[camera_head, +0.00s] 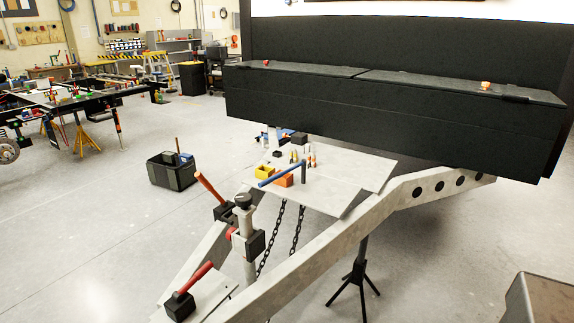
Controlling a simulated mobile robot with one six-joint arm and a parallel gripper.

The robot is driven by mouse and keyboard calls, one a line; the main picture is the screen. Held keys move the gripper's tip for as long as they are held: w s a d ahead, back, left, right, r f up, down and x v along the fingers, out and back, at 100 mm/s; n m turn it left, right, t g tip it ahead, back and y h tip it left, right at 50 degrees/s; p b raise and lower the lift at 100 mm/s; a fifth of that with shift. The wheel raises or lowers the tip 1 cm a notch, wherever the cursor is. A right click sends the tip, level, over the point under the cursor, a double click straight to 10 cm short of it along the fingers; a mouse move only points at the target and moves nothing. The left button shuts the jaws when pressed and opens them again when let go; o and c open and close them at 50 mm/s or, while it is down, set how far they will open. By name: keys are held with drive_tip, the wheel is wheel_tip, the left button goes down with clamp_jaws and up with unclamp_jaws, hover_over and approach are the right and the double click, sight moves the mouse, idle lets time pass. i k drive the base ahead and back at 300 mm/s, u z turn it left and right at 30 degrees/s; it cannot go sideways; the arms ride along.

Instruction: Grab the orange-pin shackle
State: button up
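I cannot make out an orange-pin shackle for certain at this size. A small pale-orange item (485,86) sits on the right part of the black box's lid, too small to identify. A small red item (266,63) sits on the left part of that lid. Several small upright pieces, some with orange parts (312,160), stand on the grey plate (340,172) over the chassis frame, and any shackle among them is too small to tell. My gripper is not in this view.
Red-handled levers (194,278) rise at the front. A black crate (171,172) stands on open floor at left.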

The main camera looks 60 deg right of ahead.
sight(313, 164)
drive_tip(key=u, duration=0.1)
drive_tip(key=k, duration=0.2)
drive_tip(key=u, duration=1.7)
drive_tip(key=k, duration=2.7)
